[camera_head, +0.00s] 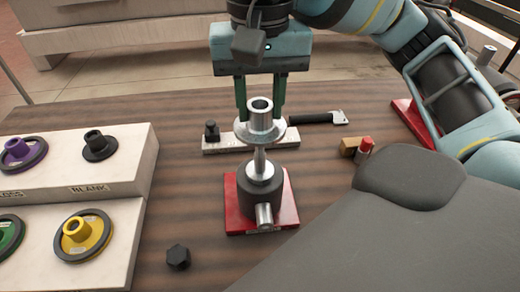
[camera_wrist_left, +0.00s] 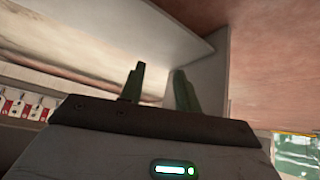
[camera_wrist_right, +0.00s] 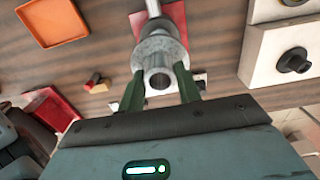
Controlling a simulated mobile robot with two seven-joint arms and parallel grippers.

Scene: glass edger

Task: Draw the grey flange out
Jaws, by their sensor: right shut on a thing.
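The grey flange (camera_head: 261,121) is a shiny metal disc with a hollow hub. It sits upright over the thin upright shaft (camera_head: 260,160) of a dark round block on a red base (camera_head: 242,212). A bare length of shaft shows between disc and block; how far the shaft reaches inside the flange is hidden. My right gripper (camera_head: 259,113) reaches in from behind with its green fingers shut on the flange. The right wrist view shows the flange (camera_wrist_right: 157,55) between the fingertips. My left gripper (camera_wrist_left: 160,83) shows only in its wrist view, fingers apart and empty, away from the table.
A white stand on the left holds purple (camera_head: 20,152), black (camera_head: 98,145), yellow (camera_head: 78,232) and green flanges. A black hex nut (camera_head: 178,256) lies in front. A black-handled tool (camera_head: 318,118) lies behind. An orange tray (camera_wrist_right: 52,22) shows in the right wrist view.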

